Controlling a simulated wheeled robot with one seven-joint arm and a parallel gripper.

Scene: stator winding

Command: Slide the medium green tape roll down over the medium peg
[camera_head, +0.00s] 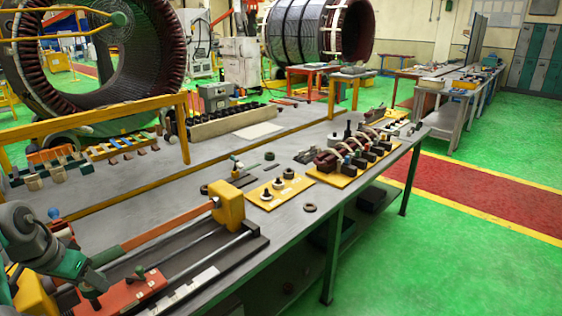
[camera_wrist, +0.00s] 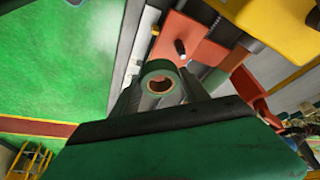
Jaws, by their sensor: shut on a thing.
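The green tape roll (camera_wrist: 160,78) shows in the wrist view, a short green ring with a brown inner rim and an open hole. My gripper (camera_wrist: 160,88) is shut on it, with a dark finger on each side. In the head view, a yellow plate (camera_head: 258,204) on the bench bears a row of short dark pegs with pale parts. The middle one (camera_head: 278,184) appears to be the medium peg; sizes are hard to tell. My arm is at the lower left of the head view, well left of the plate; the roll cannot be made out there.
A red-orange clamp fixture with a yellow block (camera_head: 228,207) and rails stands between my arm and the plate. A loose dark ring (camera_head: 310,208) lies near the bench's front edge. A second yellow board (camera_head: 340,180) with coils and black blocks stands to the right.

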